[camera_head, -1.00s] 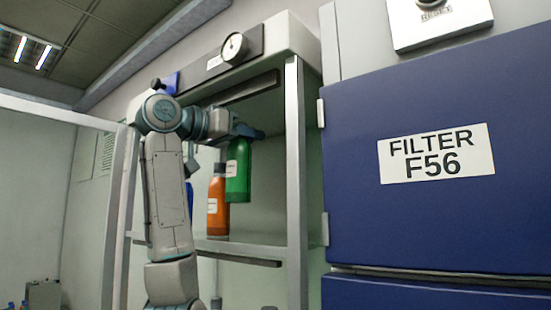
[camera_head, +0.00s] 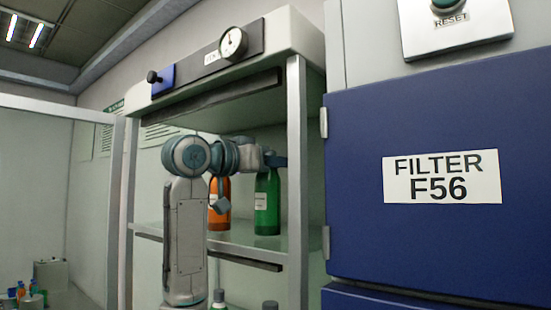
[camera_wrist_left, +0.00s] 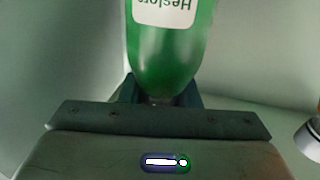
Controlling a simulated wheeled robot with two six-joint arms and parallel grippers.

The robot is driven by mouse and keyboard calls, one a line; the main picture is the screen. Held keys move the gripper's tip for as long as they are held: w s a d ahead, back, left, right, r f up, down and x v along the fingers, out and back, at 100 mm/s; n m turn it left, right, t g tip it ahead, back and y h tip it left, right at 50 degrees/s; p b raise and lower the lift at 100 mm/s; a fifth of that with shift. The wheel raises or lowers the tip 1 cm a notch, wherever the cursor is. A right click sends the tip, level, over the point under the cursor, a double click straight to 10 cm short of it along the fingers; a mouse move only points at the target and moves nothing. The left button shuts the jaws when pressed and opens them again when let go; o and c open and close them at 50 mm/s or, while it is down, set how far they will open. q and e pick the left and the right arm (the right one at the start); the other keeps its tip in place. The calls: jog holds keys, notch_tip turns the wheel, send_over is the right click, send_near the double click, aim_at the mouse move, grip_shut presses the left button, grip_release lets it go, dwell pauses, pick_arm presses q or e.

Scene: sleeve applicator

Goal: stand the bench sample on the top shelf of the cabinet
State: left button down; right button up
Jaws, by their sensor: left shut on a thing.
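A green bottle (camera_head: 267,205) with a white label is upright inside the cabinet (camera_head: 297,150), at the upper shelf (camera_head: 240,239). Its base looks at or very near the shelf surface; I cannot tell whether it touches. My left gripper (camera_head: 270,160) is shut on the bottle's neck. In the left wrist view the green bottle (camera_wrist_left: 165,60) extends away from the jaws, with its label upside down. An orange bottle (camera_head: 218,215) stands on the same shelf to the left, partly hidden by my arm. My right gripper is not in view.
A metal post (camera_head: 297,200) borders the opening on the right, beside a blue filter door (camera_head: 420,240). A gauge (camera_head: 233,43) sits on the cabinet's top front. Bottle caps (camera_head: 270,305) show below the shelf. Small bottles (camera_head: 30,293) stand far left.

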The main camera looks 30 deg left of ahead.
pick_arm(q)
jog(key=shift+a+f, duration=0.1)
jog(key=shift+f, duration=0.05)
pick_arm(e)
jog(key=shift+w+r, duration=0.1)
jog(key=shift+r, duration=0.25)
pick_arm(q)
jog(key=c, duration=1.1)
grip_release()
jog(key=shift+f, duration=0.1)
jog(key=shift+o, duration=0.2)
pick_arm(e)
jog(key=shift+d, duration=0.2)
